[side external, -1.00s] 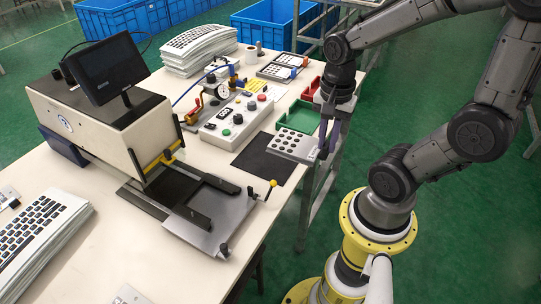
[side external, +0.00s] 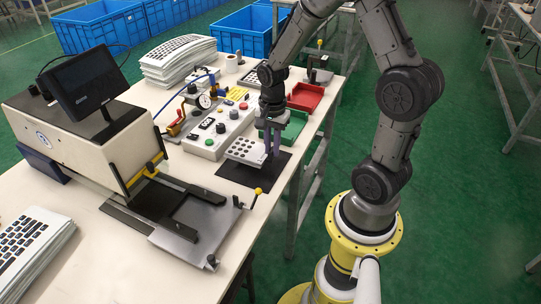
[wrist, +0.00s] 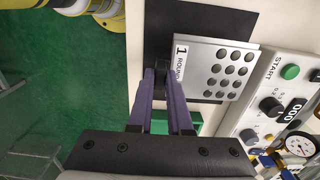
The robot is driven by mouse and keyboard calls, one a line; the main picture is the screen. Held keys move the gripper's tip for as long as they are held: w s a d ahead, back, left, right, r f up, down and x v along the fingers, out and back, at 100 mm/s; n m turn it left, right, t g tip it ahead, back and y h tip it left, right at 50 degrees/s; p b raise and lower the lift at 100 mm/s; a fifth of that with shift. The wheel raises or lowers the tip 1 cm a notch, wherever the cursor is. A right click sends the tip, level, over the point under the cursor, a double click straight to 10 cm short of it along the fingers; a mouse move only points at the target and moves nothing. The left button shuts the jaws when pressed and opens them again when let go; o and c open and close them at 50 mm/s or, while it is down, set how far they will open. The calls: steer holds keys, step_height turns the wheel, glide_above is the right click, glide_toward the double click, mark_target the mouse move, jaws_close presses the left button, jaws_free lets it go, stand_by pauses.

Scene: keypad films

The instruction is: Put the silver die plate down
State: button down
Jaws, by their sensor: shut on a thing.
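The silver die plate (side external: 246,151) is a flat plate with rows of round dark holes. In the wrist view it (wrist: 208,68) carries a white label with "1" on its left edge. My gripper (side external: 273,148) is shut on the plate's label end, fingers pointing down; in the wrist view the purple fingers (wrist: 159,80) meet at that end. The plate is over the black mat (side external: 238,174), roughly level. In the wrist view the mat (wrist: 170,28) shows beside the plate, whose right part reaches past it. I cannot tell whether plate and mat touch.
The control box (side external: 216,131) with coloured buttons stands close behind the plate. Green (side external: 294,126) and red (side external: 305,97) trays lie beyond my gripper. The press machine (side external: 90,130) and its metal slide plate (side external: 190,222) are at left. The table's right edge is close.

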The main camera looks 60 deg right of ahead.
mark_target(270, 156)
steer(key=shift+w+f, duration=0.2)
steer(key=shift+f, duration=0.1)
steer(key=shift+w+d+f, duration=0.1)
steer(key=shift+d+f, duration=0.05)
steer(key=shift+f, duration=1.5)
steer(key=shift+f, duration=0.1)
steer(key=c, duration=0.8)
jaws_free()
steer(key=shift+c, duration=0.2)
